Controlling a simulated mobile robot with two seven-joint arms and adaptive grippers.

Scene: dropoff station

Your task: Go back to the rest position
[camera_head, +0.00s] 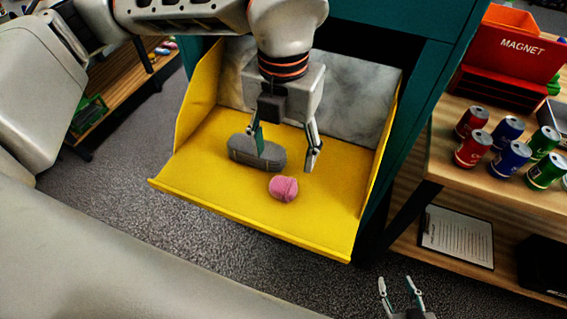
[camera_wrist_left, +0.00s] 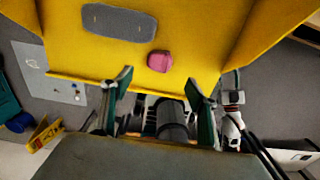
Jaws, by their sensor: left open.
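My left gripper (camera_head: 285,155) is open and empty, pointing down over the yellow tray of the dropoff station (camera_head: 210,175). Its parted fingers also show in the left wrist view (camera_wrist_left: 159,82). A dark grey oblong case (camera_head: 240,150) lies on the tray, with one finger in front of it. A small pink rounded object (camera_head: 283,189) lies nearer the tray's front edge. The wrist view shows both the grey case (camera_wrist_left: 118,22) and the pink object (camera_wrist_left: 160,61) apart from the fingers. My right gripper (camera_head: 401,287) is at the bottom right over the floor, fingers apart and empty.
Yellow side walls and a teal frame (camera_head: 415,75) enclose the tray. On the right, a wooden shelf (camera_head: 450,150) holds several cans (camera_head: 472,148) and red bins (camera_head: 505,50). A clipboard (camera_head: 457,235) lies on its lower level. Carpet (camera_head: 215,240) in front is clear.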

